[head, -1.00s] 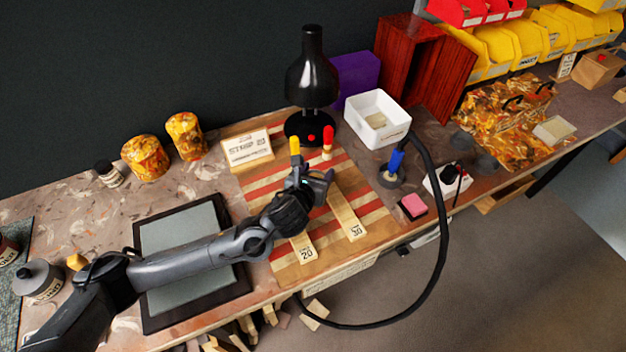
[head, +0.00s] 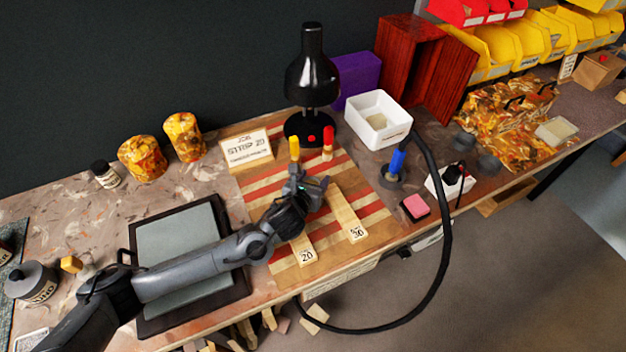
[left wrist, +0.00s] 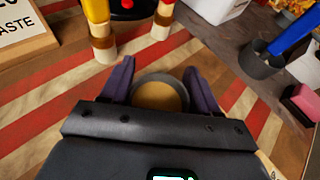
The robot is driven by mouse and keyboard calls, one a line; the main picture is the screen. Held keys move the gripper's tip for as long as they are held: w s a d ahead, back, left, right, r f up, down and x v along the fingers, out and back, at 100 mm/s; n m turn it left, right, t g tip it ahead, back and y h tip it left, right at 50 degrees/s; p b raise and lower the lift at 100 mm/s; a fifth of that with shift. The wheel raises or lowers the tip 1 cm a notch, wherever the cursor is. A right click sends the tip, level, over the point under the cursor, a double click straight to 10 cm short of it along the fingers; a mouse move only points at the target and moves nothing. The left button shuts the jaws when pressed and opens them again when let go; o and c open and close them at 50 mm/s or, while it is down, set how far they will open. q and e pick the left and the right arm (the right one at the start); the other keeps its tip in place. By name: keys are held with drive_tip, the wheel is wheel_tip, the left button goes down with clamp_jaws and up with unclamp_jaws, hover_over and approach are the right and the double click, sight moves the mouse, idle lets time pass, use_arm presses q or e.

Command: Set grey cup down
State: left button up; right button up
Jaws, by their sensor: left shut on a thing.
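My left gripper (head: 311,184) is low over the striped wooden board (head: 374,190). In the left wrist view its two dark fingers (left wrist: 160,88) are on either side of a round grey cup (left wrist: 160,97), shut on it. The cup is upright, with a grey rim and a tan inside; my gripper hides its near side. Whether its base touches the board cannot be told. My right gripper is not in view.
A yellow-topped post (head: 294,150) and a red-topped post (head: 328,143) stand just beyond the cup. Two numbered wooden strips (head: 346,214) lie on the board's near part. A black lamp (head: 312,75) stands behind; a black cable loops at right.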

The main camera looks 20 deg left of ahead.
use_arm(q)
drive_tip(key=shift+f, duration=0.1)
drive_tip(key=o, duration=1.2)
drive_tip(key=shift+o, duration=0.2)
drive_tip(key=shift+r, duration=0.2)
drive_tip(key=shift+s+r, duration=0.1)
drive_tip(key=shift+s, duration=0.2)
drive_tip(key=p+v, duration=0.2)
drive_tip(key=v, duration=0.9)
drive_tip(key=shift+s, duration=0.15)
